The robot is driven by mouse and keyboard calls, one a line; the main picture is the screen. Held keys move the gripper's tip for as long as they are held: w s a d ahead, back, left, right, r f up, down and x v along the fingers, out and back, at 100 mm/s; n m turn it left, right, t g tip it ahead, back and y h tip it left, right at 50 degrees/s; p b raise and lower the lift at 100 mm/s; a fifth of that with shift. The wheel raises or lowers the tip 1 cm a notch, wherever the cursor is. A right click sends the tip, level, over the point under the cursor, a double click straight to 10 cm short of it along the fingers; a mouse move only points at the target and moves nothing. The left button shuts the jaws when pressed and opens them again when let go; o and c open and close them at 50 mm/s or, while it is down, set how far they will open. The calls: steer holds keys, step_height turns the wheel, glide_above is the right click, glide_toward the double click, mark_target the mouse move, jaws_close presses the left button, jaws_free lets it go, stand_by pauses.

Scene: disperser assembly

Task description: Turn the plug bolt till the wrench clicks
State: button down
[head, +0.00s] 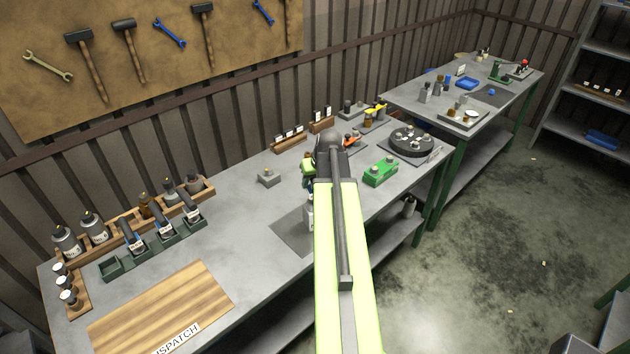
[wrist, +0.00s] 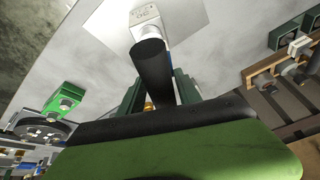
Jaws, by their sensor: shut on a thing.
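My gripper (wrist: 158,90) is shut around a dark cylindrical handle, which I take to be the wrench (wrist: 152,62). The handle stretches from between the green fingers toward a pale block (wrist: 147,14) on a light mat, and its far end overlaps the block's near side. I cannot tell whether they touch. The plug bolt cannot be made out; the handle may cover it. In the head view my lime arm hides most of the gripper and wrench. A pale block (head: 309,216) shows just left of the arm, at the grey mat (head: 290,236).
A green block with bolts (head: 380,172) and a dark round turntable (head: 412,141) stand right of my arm. A green rack (head: 111,268) with handled tools has an empty slot at its left end. A wooden dispatch board (head: 165,305) lies clear at the front left.

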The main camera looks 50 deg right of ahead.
step_height(320, 180, up, 5)
steer(key=p, duration=0.5)
steer(key=shift+r, duration=0.1)
stand_by(0.3)
